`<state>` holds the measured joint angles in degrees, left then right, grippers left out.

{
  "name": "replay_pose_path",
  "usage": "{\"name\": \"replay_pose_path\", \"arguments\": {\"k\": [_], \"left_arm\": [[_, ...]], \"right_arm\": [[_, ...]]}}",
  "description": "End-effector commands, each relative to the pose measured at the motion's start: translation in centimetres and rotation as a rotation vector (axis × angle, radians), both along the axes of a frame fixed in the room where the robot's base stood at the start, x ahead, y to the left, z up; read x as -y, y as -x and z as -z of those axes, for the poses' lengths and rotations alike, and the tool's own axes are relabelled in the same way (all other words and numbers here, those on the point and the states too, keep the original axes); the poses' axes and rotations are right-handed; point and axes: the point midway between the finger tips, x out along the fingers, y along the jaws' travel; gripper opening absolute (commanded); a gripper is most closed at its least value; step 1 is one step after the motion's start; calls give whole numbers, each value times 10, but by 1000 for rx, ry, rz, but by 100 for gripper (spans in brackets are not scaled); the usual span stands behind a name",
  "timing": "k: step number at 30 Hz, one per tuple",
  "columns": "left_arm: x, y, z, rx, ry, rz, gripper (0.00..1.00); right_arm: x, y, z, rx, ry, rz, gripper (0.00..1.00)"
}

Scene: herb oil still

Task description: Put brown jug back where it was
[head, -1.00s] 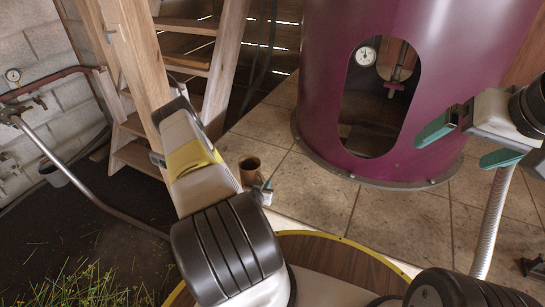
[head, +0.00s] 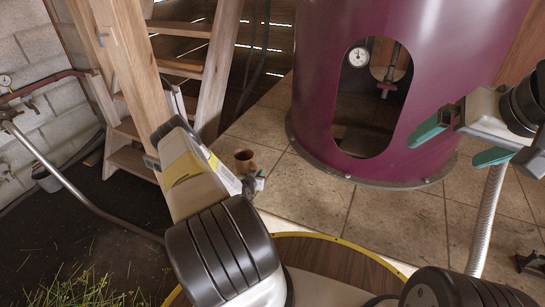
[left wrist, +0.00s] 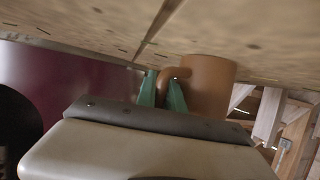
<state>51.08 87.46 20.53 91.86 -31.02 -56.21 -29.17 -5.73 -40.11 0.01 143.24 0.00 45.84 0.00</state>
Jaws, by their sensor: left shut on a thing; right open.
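In the head view my left forearm hides most of that gripper. My right gripper (head: 458,142) is open and empty, in front of the still's right side.
A wooden ladder (head: 205,65) stands behind and left of the jug. A round wooden top with a yellow rim (head: 375,252) is in front.

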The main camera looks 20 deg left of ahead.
Motion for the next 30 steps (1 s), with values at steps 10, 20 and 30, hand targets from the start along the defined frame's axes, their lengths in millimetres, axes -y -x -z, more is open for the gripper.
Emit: {"name": "replay_pose_path", "arguments": {"k": [10,20,30], "left_arm": [[0,-1,2,2,0,1,16],[0,-1,1,2,0,0,34],[4,30,-13,0,0,2,34]], "right_arm": [[0,0,0,0,0,0,100],[0,0,0,0,0,0,100],[0,0,0,0,0,0,100]]}}
